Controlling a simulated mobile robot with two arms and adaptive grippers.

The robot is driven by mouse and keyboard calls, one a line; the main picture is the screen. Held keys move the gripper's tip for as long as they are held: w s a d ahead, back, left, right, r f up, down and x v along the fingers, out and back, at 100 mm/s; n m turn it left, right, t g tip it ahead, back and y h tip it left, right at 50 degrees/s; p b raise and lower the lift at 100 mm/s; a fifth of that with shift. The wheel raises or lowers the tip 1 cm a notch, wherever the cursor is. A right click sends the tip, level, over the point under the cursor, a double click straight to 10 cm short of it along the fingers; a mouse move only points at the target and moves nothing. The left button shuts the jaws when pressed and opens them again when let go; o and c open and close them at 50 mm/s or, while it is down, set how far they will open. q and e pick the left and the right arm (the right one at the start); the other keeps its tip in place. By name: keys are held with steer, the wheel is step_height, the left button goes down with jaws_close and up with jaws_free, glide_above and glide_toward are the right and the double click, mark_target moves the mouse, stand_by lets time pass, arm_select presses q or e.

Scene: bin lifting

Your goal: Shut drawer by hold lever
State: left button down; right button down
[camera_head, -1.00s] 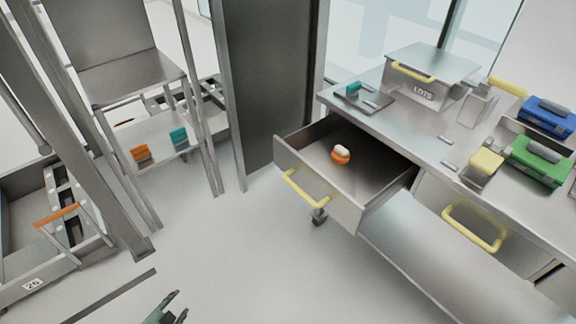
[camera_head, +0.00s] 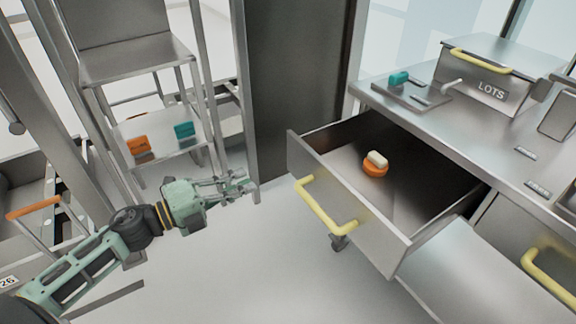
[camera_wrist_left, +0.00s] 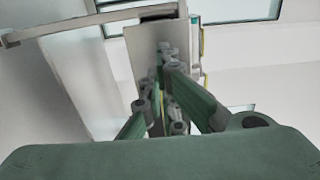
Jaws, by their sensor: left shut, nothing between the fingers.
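The open drawer (camera_head: 388,238) sticks out from under the steel bench, with a yellow handle (camera_head: 325,209) across its front. An orange round item with a pale top (camera_head: 375,164) lies inside the drawer. My left gripper (camera_head: 250,186), green and grey, is to the left of the drawer handle and apart from it. Its fingers are shut with nothing in them. In the left wrist view its fingers (camera_wrist_left: 168,92) show from behind, in front of a grey panel. My right gripper does not show.
A steel bench top (camera_head: 440,130) carries a box marked LOTS (camera_head: 487,75) and a teal item (camera_head: 398,78). A second drawer handle (camera_head: 548,272), yellow, is at the lower right. A steel frame with a shelf (camera_head: 135,65) stands at left. The floor before the drawer is clear.

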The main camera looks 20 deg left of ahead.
mark_target(296, 160)
arm_select(q)
steer(key=x, duration=1.1)
steer(key=shift+w, duration=0.1)
steer(key=shift+w+d, duration=0.3)
steer(key=shift+w, duration=0.05)
steer(key=shift+d, duration=0.1)
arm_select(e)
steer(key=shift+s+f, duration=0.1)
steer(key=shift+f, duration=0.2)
